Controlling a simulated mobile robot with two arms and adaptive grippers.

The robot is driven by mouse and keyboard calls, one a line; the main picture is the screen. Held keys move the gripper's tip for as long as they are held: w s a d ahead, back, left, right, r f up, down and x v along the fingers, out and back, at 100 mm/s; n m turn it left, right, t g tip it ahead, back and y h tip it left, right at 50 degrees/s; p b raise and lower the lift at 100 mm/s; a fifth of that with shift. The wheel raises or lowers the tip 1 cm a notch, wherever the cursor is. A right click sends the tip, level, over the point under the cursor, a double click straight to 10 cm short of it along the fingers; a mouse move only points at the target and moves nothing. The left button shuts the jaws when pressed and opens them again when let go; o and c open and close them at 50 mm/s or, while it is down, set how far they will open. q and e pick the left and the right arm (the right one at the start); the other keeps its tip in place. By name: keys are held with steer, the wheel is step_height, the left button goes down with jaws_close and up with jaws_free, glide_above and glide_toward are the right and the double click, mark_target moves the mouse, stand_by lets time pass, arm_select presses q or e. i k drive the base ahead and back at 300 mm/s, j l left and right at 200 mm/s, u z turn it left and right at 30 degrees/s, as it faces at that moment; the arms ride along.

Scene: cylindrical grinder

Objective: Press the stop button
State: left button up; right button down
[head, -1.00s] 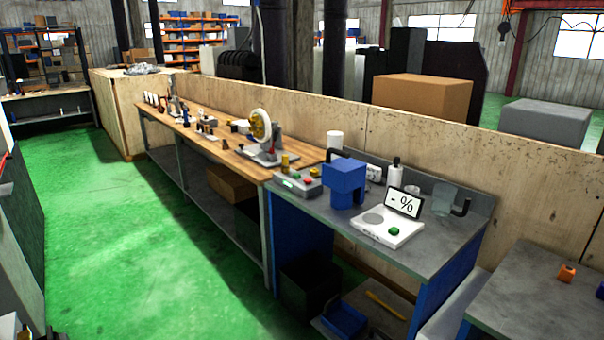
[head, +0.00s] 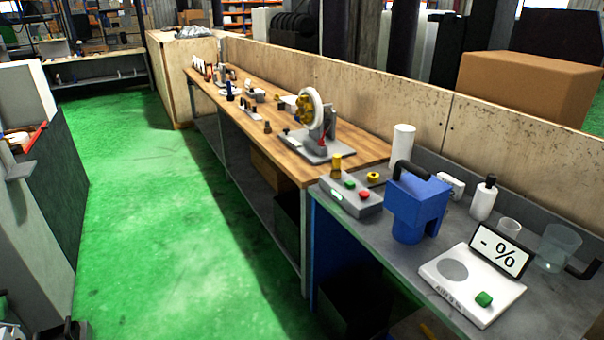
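A grey control box (head: 350,196) sits at the left end of the grey bench top. On its top are a red button (head: 364,195) and a green button (head: 350,184), with a lit panel on its front side. The red button looks like the stop button, but no label is readable. A yellow knob-like piece (head: 373,177) lies on a dark plate just behind the box. Neither of my grippers can be made out in the head view.
A blue machine (head: 417,205) with a black handle stands right of the box. A white scale (head: 465,282), bottle (head: 484,198) and clear beaker (head: 557,247) are farther right. A wheel device (head: 312,125) stands on the wooden bench (head: 257,137). The green floor (head: 150,220) is clear in front.

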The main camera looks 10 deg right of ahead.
mark_target(364, 194)
steer(key=i+j+u, duration=0.15)
steer(key=i, duration=0.55)
steer(key=i+u, duration=0.1)
steer(key=i, duration=0.55)
steer(key=i+j+z, duration=0.15)
steer(key=i+z, duration=0.3)
steer(key=i+j+z, duration=0.2)
steer(key=z, duration=0.25)
steer(key=i+j+z, duration=0.55)
steer(key=j+z, duration=0.35)
steer(key=i+j+z, duration=0.2)
steer(key=j+z, duration=0.2)
steer(key=j, duration=0.15)
steer(key=i, duration=0.05)
